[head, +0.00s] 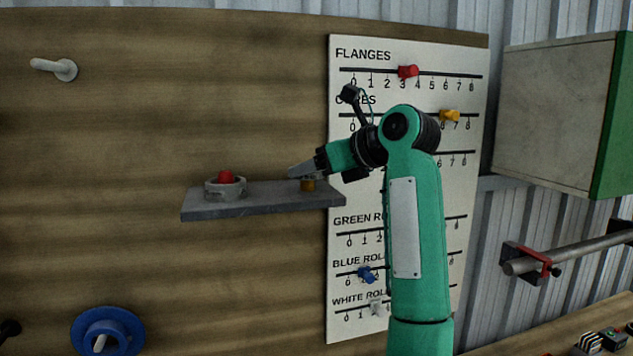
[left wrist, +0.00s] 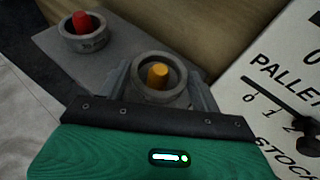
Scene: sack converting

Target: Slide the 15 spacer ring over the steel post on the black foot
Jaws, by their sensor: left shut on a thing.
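My left gripper (head: 301,171) is at the right end of a grey wall shelf (head: 262,201). In the left wrist view its fingers (left wrist: 160,82) are shut on a grey ring (left wrist: 160,98) that surrounds a yellow peg (left wrist: 158,75). A second grey ring (head: 212,188) sits around a red peg (head: 226,176) at the shelf's left part; it also shows in the left wrist view (left wrist: 88,43). No "15" marking is legible on either ring. I cannot make out a steel post on a black foot. My right gripper is out of view.
A white tally board (head: 408,45) with sliding markers hangs close behind my left arm. A pale cabinet (head: 550,110) and a steel bar (head: 570,252) are at right. A blue flanged piece (head: 108,324) and a white peg (head: 50,66) are on the wooden wall.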

